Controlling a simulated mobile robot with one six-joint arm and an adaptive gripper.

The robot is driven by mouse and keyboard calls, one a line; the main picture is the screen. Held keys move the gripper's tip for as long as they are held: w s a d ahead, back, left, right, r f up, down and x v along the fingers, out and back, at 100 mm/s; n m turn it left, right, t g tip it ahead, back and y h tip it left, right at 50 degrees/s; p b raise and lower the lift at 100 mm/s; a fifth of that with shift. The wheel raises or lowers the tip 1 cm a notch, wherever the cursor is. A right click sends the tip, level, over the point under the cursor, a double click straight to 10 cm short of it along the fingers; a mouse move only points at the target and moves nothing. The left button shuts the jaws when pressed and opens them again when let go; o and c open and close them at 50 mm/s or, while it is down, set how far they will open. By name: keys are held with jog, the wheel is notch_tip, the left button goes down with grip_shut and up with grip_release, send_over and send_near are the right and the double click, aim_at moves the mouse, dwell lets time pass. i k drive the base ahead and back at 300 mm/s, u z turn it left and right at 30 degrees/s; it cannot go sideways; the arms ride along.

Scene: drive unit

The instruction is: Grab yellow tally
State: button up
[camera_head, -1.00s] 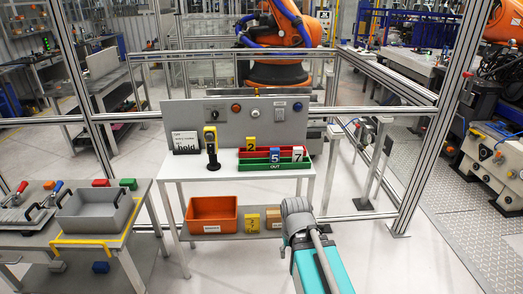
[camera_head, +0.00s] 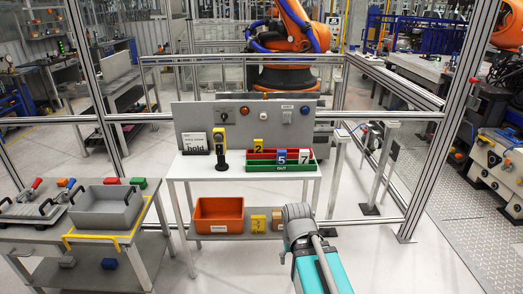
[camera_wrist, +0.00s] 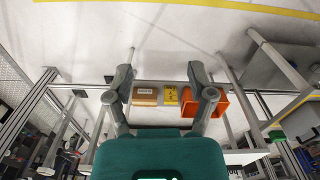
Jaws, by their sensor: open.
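A yellow tally (camera_head: 259,145) marked 2 stands upright at the back of the red and green tray (camera_head: 285,168) on the white table. White tally 7 (camera_head: 304,156) and blue tally 5 (camera_head: 281,156) stand in front of it to the right. My gripper (camera_wrist: 158,75) is open and empty in the wrist view, its two fingers wide apart. The wrist view shows the lower shelf beyond the fingers; the tally is not visible there. In the head view my arm is in front of the table at lower right, and the fingers cannot be made out.
The table (camera_head: 190,168) also holds a yellow-black handheld device (camera_head: 219,145) and a "hold" sign (camera_head: 195,143). An orange bin (camera_head: 218,217) and a yellow box (camera_head: 258,223) sit on the lower shelf. A grey workbench (camera_head: 60,238) stands left. Fence posts stand behind and right.

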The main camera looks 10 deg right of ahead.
aim_at(257, 143)
jog(key=u, duration=0.45)
jog(key=i, duration=1.65)
jog(key=z, duration=0.65)
